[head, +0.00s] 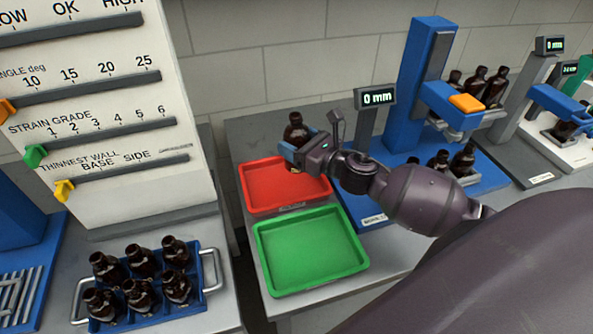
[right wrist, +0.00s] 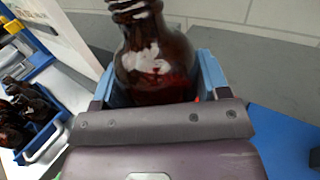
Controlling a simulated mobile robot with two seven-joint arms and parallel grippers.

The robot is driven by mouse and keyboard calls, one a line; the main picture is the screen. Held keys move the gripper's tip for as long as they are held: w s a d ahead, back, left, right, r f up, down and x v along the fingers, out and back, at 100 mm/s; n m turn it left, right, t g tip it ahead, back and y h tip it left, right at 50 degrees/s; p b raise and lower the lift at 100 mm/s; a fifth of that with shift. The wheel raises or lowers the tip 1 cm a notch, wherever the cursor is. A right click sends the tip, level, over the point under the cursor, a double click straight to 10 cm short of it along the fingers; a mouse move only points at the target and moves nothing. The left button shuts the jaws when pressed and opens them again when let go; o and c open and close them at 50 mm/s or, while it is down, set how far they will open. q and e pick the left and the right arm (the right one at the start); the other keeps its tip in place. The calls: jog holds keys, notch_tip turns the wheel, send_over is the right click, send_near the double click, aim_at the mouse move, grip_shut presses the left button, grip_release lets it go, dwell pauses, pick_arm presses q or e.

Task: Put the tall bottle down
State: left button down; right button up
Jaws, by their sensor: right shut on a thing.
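The brown bottle (head: 296,130) is upright in my right gripper (head: 297,150), at the far edge of the red tray (head: 262,205). In the right wrist view the bottle (right wrist: 152,62) fills the middle, with the blue fingers of my right gripper (right wrist: 155,85) on both sides of it. The gripper is shut on it. The bottle's base is hidden, so I cannot tell whether it touches the tray. My left gripper is not in view.
A green tray (head: 310,252) lies empty in front of the red one. A blue crate (head: 210,290) of several bottles stands at lower left. A blue gauge (head: 412,85) reading 0 mm stands to the right. A slider panel (head: 100,190) stands at left.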

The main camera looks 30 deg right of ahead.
notch_tip(320, 180, down, 9)
jog(key=shift+r+b, duration=0.2)
jog(key=shift+b, duration=0.5)
jog(key=shift+f, duration=0.1)
jog(key=shift+f, duration=0.15)
jog(key=o, duration=1)
